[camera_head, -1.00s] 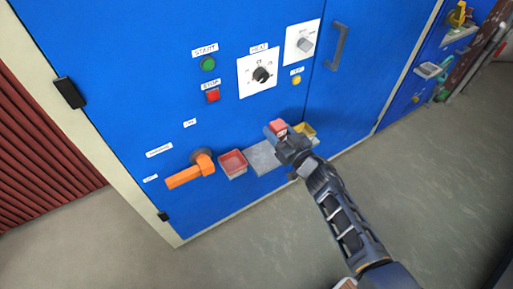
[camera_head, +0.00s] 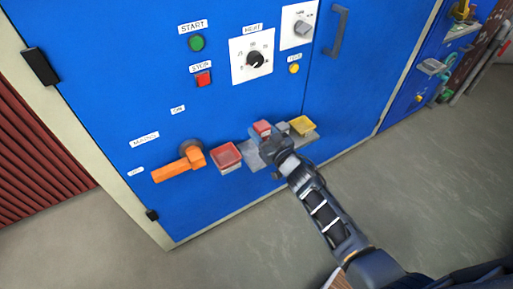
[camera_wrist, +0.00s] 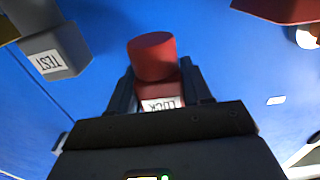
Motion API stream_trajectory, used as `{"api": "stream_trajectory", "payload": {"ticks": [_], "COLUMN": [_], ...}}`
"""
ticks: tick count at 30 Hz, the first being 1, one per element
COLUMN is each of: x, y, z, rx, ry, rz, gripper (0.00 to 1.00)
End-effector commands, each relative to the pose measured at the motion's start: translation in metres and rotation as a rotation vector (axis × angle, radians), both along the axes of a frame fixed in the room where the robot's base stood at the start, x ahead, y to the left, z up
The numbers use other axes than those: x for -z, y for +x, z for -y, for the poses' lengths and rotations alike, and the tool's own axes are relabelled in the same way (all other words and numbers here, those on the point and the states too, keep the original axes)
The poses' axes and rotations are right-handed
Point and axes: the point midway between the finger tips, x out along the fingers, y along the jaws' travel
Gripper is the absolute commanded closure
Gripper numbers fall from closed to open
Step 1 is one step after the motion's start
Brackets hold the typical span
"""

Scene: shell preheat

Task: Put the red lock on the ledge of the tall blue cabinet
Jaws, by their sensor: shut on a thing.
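My gripper (camera_head: 270,142) is shut on the red lock (camera_head: 262,128) in front of the tall blue cabinet (camera_head: 120,85). In the wrist view the lock (camera_wrist: 152,58) stands up between the fingers of my gripper (camera_wrist: 160,92), with a white "LOCK" label at its base. The grey ledge (camera_head: 256,161) runs along the cabinet front, between and under two small trays. My gripper hides part of the ledge. I cannot tell whether the lock touches it.
A red tray (camera_head: 226,156) is left of my gripper and a yellow tray (camera_head: 302,125) is right. A grey "TEST" block (camera_wrist: 55,55) is close by. An orange handle (camera_head: 180,165) sticks out farther left. Buttons and dials are above. Open floor lies in front.

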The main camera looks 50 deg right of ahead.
Motion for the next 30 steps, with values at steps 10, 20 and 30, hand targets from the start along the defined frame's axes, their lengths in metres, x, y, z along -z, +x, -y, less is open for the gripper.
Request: {"api": "stream_trajectory", "payload": {"ticks": [10,20,30], "x": [0.031,0.049,0.052], "y": [0.014,0.014,0.013], "z": [-0.010,-0.010,-0.009], "rx": [0.001,0.000,0.000], "ry": [0.002,-0.001,0.000], "rz": [-0.002,0.002,0.001], "gripper": [0.83,0.83,0.46]}}
